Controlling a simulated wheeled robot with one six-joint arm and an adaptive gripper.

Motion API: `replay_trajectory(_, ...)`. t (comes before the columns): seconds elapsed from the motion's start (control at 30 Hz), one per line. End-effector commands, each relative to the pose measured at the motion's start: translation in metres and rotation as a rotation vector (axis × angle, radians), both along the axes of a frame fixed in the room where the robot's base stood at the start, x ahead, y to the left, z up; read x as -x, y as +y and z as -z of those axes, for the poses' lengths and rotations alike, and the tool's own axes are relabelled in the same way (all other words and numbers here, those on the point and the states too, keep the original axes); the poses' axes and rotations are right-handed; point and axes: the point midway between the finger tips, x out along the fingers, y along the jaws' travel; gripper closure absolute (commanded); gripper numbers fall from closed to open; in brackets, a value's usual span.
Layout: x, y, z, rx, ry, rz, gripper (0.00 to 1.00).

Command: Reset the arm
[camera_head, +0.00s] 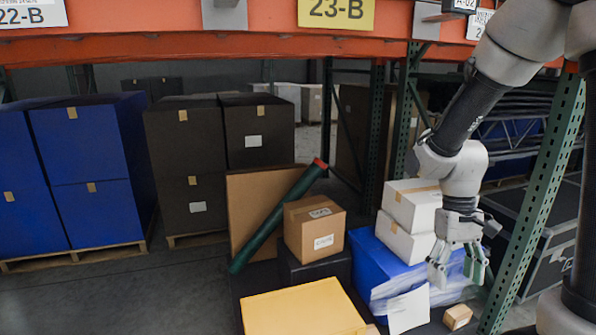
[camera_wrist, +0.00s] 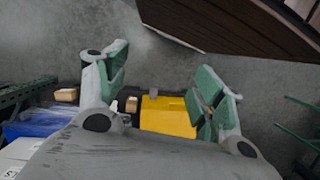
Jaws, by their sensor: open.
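My gripper (camera_head: 457,268) hangs from my arm at the right of the head view, in front of a blue tote (camera_head: 376,262) with clear wrap. It also shows in the wrist view (camera_wrist: 160,80), with its two green-padded fingers spread wide apart. Nothing is between the fingers. A yellow-topped box (camera_head: 303,308) stands at the bottom of the head view, left of my gripper. In the wrist view a yellow surface (camera_wrist: 167,117) shows beyond the fingers. No strap can be made out clearly.
A cardboard box (camera_head: 314,228) sits on a black box (camera_head: 316,268) beside a leaning green tube (camera_head: 275,219). White boxes (camera_head: 408,212) are stacked behind my gripper. A green rack post (camera_head: 535,205) stands close on the right. Floor (camera_head: 130,295) is clear at left.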

Motion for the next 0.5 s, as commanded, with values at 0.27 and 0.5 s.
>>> replay_trajectory(0.27, 0.050, -0.017, -0.090, -0.026, -0.247, 0.054, 0.32)
replay_trajectory(0.5, 0.075, -0.027, -0.143, -0.042, -0.521, 0.095, 0.32)
